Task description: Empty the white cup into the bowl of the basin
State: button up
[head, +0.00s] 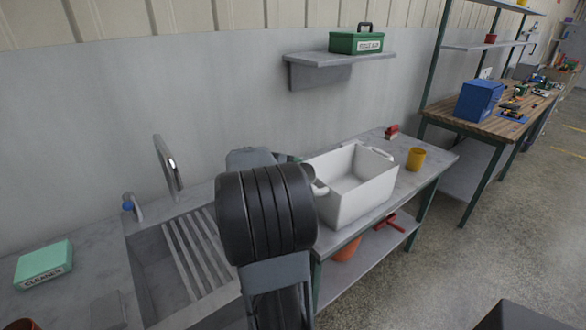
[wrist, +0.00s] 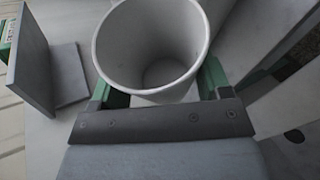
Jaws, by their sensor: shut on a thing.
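The white cup (wrist: 150,45) is between the green fingers of my gripper (wrist: 163,88) in the wrist view. Its open rim faces the camera; the inside is pale with a greyer bottom, and I cannot tell what it holds. In the head view my dark arm hides the cup and most of the gripper. The basin (head: 150,268) is sunk in the grey counter at the left of the head view, left of my arm. Part of its bowl is hidden by a slatted rack (head: 198,255) and my arm.
A tap (head: 168,165) stands behind the basin, with a cleaner box (head: 44,262) to the left. A white tub (head: 350,200), a yellow cup (head: 416,158) and a small red item (head: 392,131) are on the bench to the right. A wall shelf (head: 340,60) carries a green box (head: 356,42).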

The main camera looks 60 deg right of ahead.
jog(key=shift+w+d+r+n+g+y+p, duration=0.25)
jog(key=shift+r+n+g+p, duration=0.35)
jog(key=shift+p, duration=2.05)
jog(key=shift+w+d+r+n+g+y+p, duration=0.1)
jog(key=shift+w+r+n+g+y+p, duration=0.5)
jog(key=shift+p, duration=2)
jog(key=shift+s+d+r+n+g+y+p, duration=0.15)
jog(key=shift+r+n+g+p, duration=0.45)
jog(key=shift+p, duration=2.05)
jog(key=p, duration=0.2)
jog(key=w+r+n+g+p, duration=0.1)
jog(key=p, duration=0.2)
jog(key=shift+w+d+r+n+y+p, duration=0.25)
jog(key=shift+d+n+y+p, duration=0.05)
jog(key=shift+d+y, duration=0.1)
jog(key=shift+w+d+r+n+g, duration=0.15)
jog(key=shift+w+n+g, duration=0.2)
jog(key=shift+n+g, duration=0.2)
jog(key=shift+w+d+r+n+g+y, duration=0.2)
jog(key=shift+w+r+n+g+y, duration=0.15)
jog(key=shift+n+g, duration=0.25)
